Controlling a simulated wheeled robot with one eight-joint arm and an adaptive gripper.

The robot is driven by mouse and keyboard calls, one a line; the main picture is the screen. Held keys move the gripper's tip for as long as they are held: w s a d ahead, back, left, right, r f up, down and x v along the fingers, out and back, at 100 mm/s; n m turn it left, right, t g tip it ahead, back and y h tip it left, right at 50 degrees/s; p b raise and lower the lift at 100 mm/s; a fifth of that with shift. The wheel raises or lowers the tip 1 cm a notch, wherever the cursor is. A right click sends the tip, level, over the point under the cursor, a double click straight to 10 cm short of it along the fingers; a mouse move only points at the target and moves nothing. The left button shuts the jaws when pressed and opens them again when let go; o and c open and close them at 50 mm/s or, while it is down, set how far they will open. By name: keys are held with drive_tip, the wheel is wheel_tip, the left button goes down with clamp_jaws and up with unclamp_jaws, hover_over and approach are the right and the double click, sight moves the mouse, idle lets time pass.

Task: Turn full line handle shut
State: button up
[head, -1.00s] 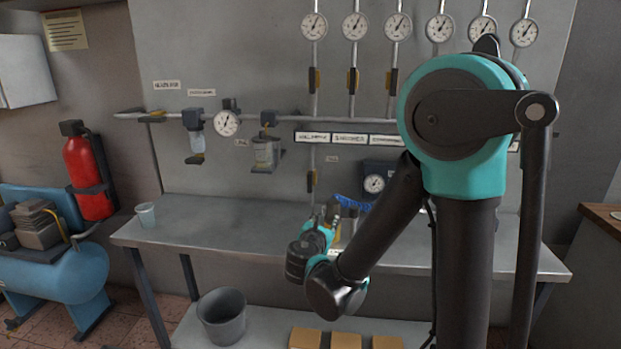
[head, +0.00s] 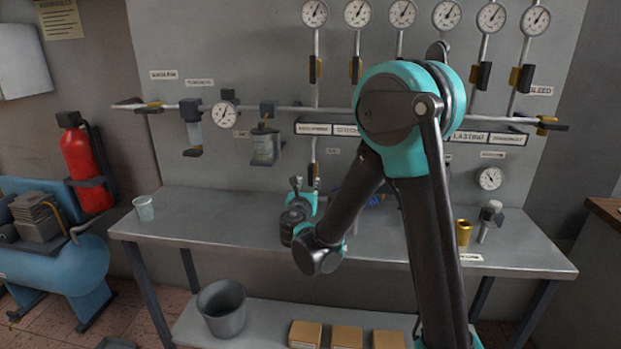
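Several valve handles with yellow and black parts sit on the wall pipes. The labels are too blurred to tell which is the full line handle. One handle (head: 153,106) is at the left end of the horizontal pipe, and another (head: 545,125) is at its right end. Upright handles on the gauge pipes include a left one (head: 315,70) and a right one (head: 520,77). A lower handle (head: 314,173) sits below the label strip. My gripper (head: 297,187) is small and dark, above the bench and just left of the lower handle. Its fingers are unclear, and no hold is visible.
The grey bench (head: 210,215) runs below the panel. A pale cup (head: 144,208) stands at its left, a brass cup (head: 463,232) at its right. A filter bowl (head: 263,143) and small gauge (head: 224,115) hang on the pipe. My arm covers part of the panel's middle.

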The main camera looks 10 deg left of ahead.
sight(310, 177)
drive_tip(key=shift+w+d, duration=0.1)
drive_tip(key=shift+w, duration=2.7)
clamp_jaws()
